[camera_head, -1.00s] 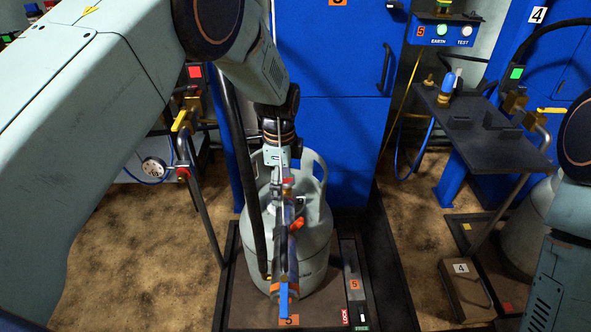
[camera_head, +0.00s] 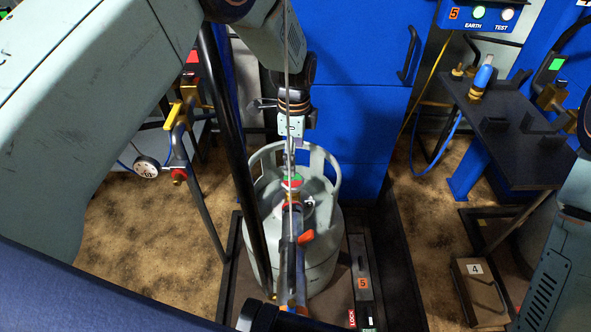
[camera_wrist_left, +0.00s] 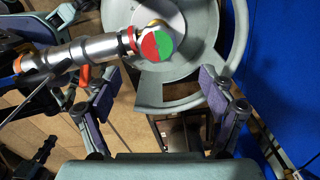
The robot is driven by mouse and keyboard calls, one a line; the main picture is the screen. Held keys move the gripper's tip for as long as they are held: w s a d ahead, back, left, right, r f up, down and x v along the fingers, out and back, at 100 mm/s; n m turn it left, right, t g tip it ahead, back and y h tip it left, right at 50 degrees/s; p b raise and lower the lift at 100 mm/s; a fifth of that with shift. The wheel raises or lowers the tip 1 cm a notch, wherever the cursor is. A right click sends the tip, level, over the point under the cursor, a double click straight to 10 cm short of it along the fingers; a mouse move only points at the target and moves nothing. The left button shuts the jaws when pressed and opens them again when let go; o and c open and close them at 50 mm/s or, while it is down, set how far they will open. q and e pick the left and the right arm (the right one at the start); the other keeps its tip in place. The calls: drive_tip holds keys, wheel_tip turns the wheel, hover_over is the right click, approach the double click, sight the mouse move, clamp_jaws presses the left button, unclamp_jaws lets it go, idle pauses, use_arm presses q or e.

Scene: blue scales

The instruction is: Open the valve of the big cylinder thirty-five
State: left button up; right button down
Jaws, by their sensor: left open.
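A grey gas cylinder (camera_head: 317,252) with an open collar stands on the number five scale. Its valve handwheel, red and green, sits on top (camera_head: 291,181); it also shows in the wrist view (camera_wrist_left: 157,43). A metal filling connector (camera_wrist_left: 95,50) with an orange lever is joined at the valve and runs toward the front. My left gripper (camera_wrist_left: 155,95) is open and empty. Its fingers are apart, with the handwheel beyond and between them, not touched. In the head view my left gripper (camera_head: 290,128) is above the collar's back side. My right gripper cannot be made out.
A blue cabinet (camera_head: 350,140) stands close behind the cylinder. A dark shelf (camera_head: 515,150) with a blue-tipped fitting (camera_head: 483,76) is at the right. A yellow-handled valve (camera_head: 176,120) stands at the left.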

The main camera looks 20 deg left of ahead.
sight(293, 181)
use_arm(q)
drive_tip(key=f+b, duration=0.1)
drive_tip(key=f, duration=0.2)
drive_tip(key=f+b, duration=0.1)
drive_tip(key=f, duration=0.2)
drive_tip(key=shift+s+a+f, duration=0.1)
drive_tip(key=shift+s+f, duration=0.1)
drive_tip(key=shift+f+b, duration=0.4)
drive_tip(key=shift+s+f, duration=0.1)
drive_tip(key=shift+f, duration=0.1)
drive_tip(key=shift+c, duration=0.2)
drive_tip(key=c, duration=1.1)
